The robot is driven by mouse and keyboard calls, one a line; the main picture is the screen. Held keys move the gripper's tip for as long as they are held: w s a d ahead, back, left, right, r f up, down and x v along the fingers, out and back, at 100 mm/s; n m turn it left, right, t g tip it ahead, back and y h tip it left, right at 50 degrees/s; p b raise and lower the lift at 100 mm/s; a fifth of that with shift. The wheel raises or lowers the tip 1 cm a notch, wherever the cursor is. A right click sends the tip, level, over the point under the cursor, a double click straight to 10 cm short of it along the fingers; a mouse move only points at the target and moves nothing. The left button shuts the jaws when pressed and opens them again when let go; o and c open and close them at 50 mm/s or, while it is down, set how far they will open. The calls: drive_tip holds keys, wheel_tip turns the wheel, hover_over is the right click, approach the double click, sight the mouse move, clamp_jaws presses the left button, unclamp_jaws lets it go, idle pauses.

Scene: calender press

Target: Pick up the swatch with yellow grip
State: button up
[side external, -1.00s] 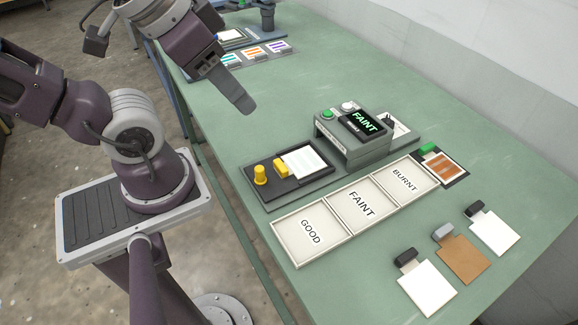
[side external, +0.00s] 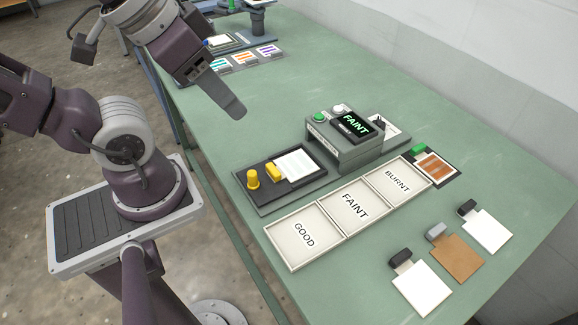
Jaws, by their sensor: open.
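The swatch with yellow grip (side external: 296,165) lies flat on the dark feed tray (side external: 284,193) of the press. Its cloth is white with faint pale stripes, and its yellow grip (side external: 273,172) points left. A separate yellow knob (side external: 252,179) stands on the tray left of the grip. My gripper (side external: 230,105) is open and empty, above the table, up and to the left of the swatch and well apart from it. Only one finger shows clearly.
The grey press (side external: 340,138) with a display reading FAINT stands right of the swatch. Trays marked GOOD (side external: 303,234), FAINT (side external: 352,204) and BURNT (side external: 397,180) lie in front. A green-grip swatch (side external: 436,166) and several others lie to the right.

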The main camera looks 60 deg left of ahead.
idle(0.3)
drive_tip(key=n+g, duration=0.6)
drive_tip(key=n, duration=1.2)
hover_over(273, 169)
wheel_tip(273, 169, down, 19)
drive_tip(key=shift+s+a+r, duration=0.1)
drive_tip(key=shift+r, duration=0.1)
wheel_tip(273, 169, down, 6)
drive_tip(key=shift+r, duration=0.2)
clamp_jaws()
